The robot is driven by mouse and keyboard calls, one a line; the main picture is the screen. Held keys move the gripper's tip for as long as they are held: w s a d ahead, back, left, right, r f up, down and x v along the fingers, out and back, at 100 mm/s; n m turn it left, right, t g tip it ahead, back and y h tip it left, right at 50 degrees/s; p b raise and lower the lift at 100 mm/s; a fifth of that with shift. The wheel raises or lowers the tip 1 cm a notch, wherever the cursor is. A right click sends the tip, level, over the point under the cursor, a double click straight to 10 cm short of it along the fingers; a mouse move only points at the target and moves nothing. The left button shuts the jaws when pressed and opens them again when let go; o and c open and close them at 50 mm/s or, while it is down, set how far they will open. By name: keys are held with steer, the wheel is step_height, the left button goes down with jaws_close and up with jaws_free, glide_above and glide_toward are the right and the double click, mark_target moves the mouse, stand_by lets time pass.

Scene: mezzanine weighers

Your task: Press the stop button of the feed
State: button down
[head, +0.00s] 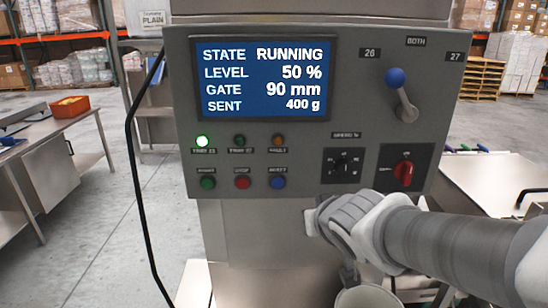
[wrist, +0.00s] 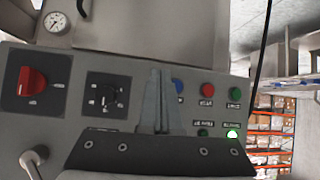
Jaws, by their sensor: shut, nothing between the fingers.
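The red button (head: 242,182), with a label above it that seems to read STOP, sits in the lower button row of the grey control panel (head: 345,98). A green button (head: 208,182) is left of it and a blue button (head: 278,182) right of it. The screen (head: 262,79) reads STATE RUNNING. My gripper (head: 314,222) is low and right of the red button, near the panel's bottom edge. In the wrist view my gripper (wrist: 157,74) is shut and empty, beside the partly covered blue button (wrist: 177,86); the red button (wrist: 207,90) is further right. Its distance from the panel is unclear.
A rotary selector (head: 343,163), a red rotary switch (head: 403,173) and a blue-knobbed lever (head: 396,80) are on the panel's right. A green lamp (head: 202,141) is lit. A black cable (head: 131,130) hangs at left. A gauge (wrist: 56,22) shows in the wrist view.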

steer(key=a+n+g+y+p, duration=0.1)
steer(key=a+y, duration=0.5)
steer(key=a, duration=0.8)
steer(key=shift+w+a+f+n+y+p, duration=0.25)
steer(key=shift+w+f+n+p, duration=0.2)
steer(key=shift+n, duration=0.65)
steer(key=p, duration=0.1)
glide_toward(244, 189)
steer(key=shift+w+a+f, duration=0.4)
steer(key=shift+w+a, duration=0.05)
steer(key=shift+a, duration=0.4)
steer(key=shift+w+a+f, duration=0.35)
steer(key=shift+w+a, duration=0.05)
steer(key=shift+a, duration=0.45)
steer(key=shift+w+a+f, duration=0.4)
steer(key=shift+w+a, duration=0.05)
steer(key=shift+a, duration=0.35)
steer(key=shift+w+p, duration=0.4)
steer(key=shift+p, duration=0.1)
